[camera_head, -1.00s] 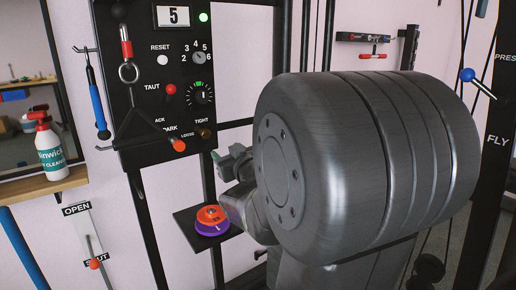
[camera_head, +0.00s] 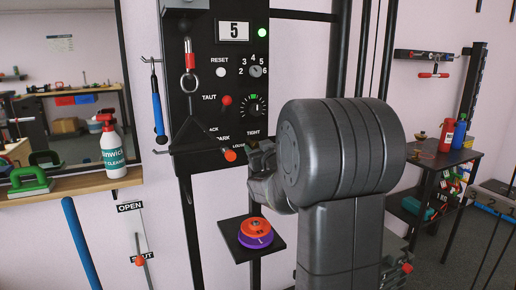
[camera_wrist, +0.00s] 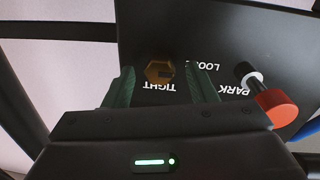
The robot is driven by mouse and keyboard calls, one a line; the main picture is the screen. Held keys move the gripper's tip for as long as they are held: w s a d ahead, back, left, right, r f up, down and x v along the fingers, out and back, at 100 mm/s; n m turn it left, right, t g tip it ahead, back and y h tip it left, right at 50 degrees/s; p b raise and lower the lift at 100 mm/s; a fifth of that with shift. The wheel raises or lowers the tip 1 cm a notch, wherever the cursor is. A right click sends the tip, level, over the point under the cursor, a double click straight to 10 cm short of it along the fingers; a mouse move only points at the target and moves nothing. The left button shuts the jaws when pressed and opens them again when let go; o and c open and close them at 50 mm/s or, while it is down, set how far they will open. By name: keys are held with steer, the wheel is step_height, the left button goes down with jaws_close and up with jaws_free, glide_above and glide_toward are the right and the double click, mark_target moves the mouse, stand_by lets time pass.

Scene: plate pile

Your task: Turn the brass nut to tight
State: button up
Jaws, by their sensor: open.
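The brass nut (camera_wrist: 160,71) is a small hexagon on the black panel (camera_wrist: 232,45), just above the upside-down word TIGHT in the wrist view. A dark mark shows on its face; I cannot tell exactly where it points. My gripper (camera_wrist: 161,75) is open, with one green-padded finger on each side of the nut and a gap visible on both sides. I cannot tell how deep the fingers reach along it. In the head view my gripper (camera_head: 260,160) is at the lower right of the panel and hides the nut.
A red-tipped lever (camera_wrist: 270,100) juts out close to the right finger in the wrist view. Below the panel, a small black shelf (camera_head: 240,250) carries red and purple discs (camera_head: 255,233). A dark side table (camera_head: 440,165) with bottles stands at right.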

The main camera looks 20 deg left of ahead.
steer(key=shift+w+a, duration=0.25)
steer(key=shift+c, duration=0.2)
steer(key=c, duration=0.9)
